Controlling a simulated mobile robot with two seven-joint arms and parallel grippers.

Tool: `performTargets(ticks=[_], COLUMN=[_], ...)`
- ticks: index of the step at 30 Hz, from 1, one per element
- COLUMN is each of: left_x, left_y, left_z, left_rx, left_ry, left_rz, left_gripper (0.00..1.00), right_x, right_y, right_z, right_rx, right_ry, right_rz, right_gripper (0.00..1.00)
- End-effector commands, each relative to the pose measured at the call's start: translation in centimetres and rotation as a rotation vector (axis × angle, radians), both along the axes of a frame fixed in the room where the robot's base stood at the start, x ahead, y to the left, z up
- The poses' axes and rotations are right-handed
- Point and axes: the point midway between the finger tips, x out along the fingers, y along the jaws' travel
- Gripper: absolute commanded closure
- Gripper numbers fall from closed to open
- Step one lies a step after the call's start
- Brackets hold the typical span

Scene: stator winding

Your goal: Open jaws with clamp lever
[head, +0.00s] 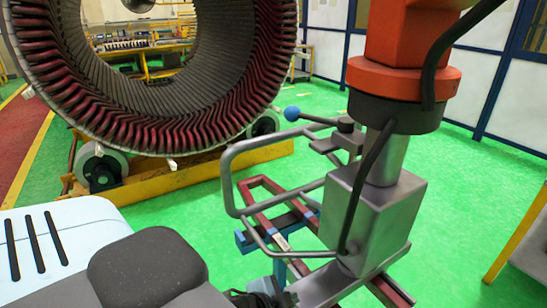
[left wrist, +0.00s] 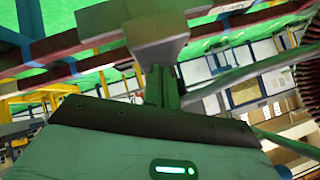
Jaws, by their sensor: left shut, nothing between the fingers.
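A lever with a blue ball (head: 292,113) sticks out to the left from a grey clamp block (head: 343,138) on the tool, in the head view. A grey box-shaped tool body (head: 372,215) with a bent tube handle (head: 228,180) hangs below an orange arm (head: 405,70). Dark red coil bars (head: 262,186) with blue bands pass beneath it. My left gripper (head: 272,292) is low in the head view, below the tool and well below the lever. In the left wrist view its fingers (left wrist: 161,88) are shut and empty, close under a grey block (left wrist: 150,38); contact is unclear. My right gripper is not in view.
A large stator ring (head: 160,140) with dark red windings stands at the left on a yellow roller stand (head: 180,180). A yellow rail (head: 520,230) is at the right edge. Green floor (head: 470,180) is open to the right of the tool.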

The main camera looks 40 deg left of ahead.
Motion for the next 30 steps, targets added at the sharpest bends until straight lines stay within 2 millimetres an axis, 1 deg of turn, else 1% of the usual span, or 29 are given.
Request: performTargets(ticks=[1, 6, 9, 15, 17, 23, 26, 30], left_x=[1.1, 4.1, 5.4, 7.3, 7.7, 8.2, 8.0, 7.3], left_y=[0.5, 1.4, 2.2, 4.2, 5.0, 8.2, 10.1, 13.1], left_z=[1.6, 5.7, 8.2, 13.0, 14.4, 19.2, 21.5, 24.8], left_rx=[0.043, 0.148, 0.213, 0.348, 0.391, 0.536, 0.61, 0.71], left_ry=[-0.049, -0.197, -0.275, -0.401, -0.432, -0.506, -0.528, -0.546], left_rz=[-0.032, -0.138, -0.197, -0.302, -0.328, -0.393, -0.412, -0.42], left_gripper=[1.0, 1.0, 1.0, 1.0, 1.0, 1.0, 1.0, 1.0], right_x=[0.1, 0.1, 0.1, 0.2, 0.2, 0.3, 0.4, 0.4], right_y=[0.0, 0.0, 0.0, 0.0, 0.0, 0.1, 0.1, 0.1], right_z=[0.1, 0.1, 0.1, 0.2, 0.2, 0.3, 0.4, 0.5], right_rx=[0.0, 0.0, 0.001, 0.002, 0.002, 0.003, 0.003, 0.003], right_ry=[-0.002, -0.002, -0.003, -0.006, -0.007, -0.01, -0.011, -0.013], right_rz=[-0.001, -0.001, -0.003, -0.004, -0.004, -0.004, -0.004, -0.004], right_gripper=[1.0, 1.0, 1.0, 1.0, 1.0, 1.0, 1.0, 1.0])
